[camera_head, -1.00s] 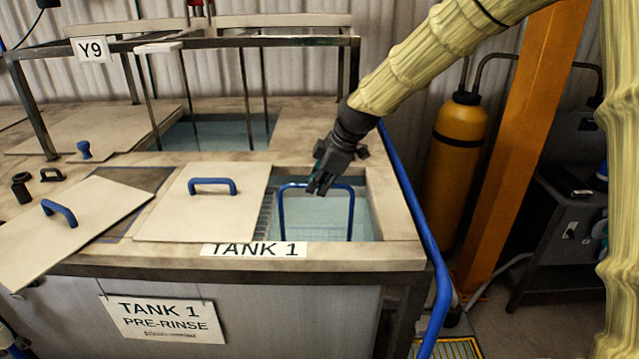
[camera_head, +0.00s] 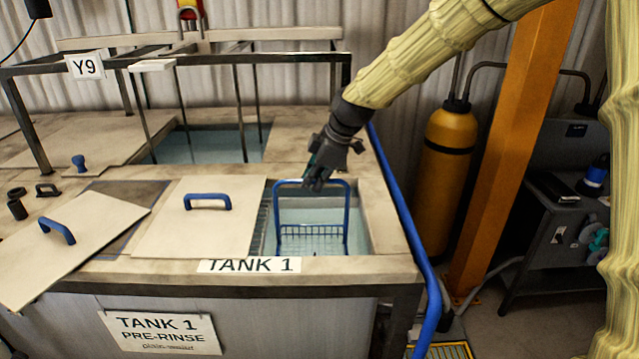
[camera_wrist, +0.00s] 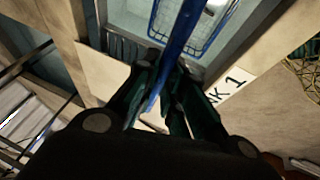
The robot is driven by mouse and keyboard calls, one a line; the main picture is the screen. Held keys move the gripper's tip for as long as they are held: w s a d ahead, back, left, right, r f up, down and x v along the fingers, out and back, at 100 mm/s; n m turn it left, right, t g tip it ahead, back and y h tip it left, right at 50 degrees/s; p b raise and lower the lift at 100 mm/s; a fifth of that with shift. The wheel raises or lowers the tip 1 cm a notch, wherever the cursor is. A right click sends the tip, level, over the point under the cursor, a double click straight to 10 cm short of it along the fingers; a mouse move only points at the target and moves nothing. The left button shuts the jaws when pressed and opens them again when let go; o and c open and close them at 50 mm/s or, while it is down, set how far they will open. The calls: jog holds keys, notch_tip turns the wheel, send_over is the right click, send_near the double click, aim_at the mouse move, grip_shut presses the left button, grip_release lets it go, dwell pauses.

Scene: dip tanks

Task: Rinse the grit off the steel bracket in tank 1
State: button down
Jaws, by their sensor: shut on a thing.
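The tank 1 opening (camera_head: 385,235) shows clear, pale blue water. A blue wire basket (camera_head: 312,232) with a tall hoop handle hangs in the opening; I cannot tell how far it is below the water. My gripper (camera_head: 315,184) is shut on the top bar of the handle, above the tank. In the wrist view, the fingers (camera_wrist: 168,85) close around the blue bar, with the basket (camera_wrist: 188,42) beyond. A pale grey shape (camera_wrist: 214,8) lies in the basket at the picture's top edge, perhaps the steel bracket. No grit can be made out.
A lid with a blue handle (camera_head: 222,230) lies left of the opening; another lid (camera_head: 85,235) lies skewed further left. A metal frame marked Y9 (camera_head: 88,67) stands over the rear tank. A blue pipe (camera_head: 408,220) runs along the right side, near a yellow cylinder (camera_head: 440,175).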

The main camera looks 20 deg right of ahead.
notch_tip(320, 180, up, 17)
jog(key=p, duration=1)
jog(key=shift+f, duration=0.25)
dwell(0.5)
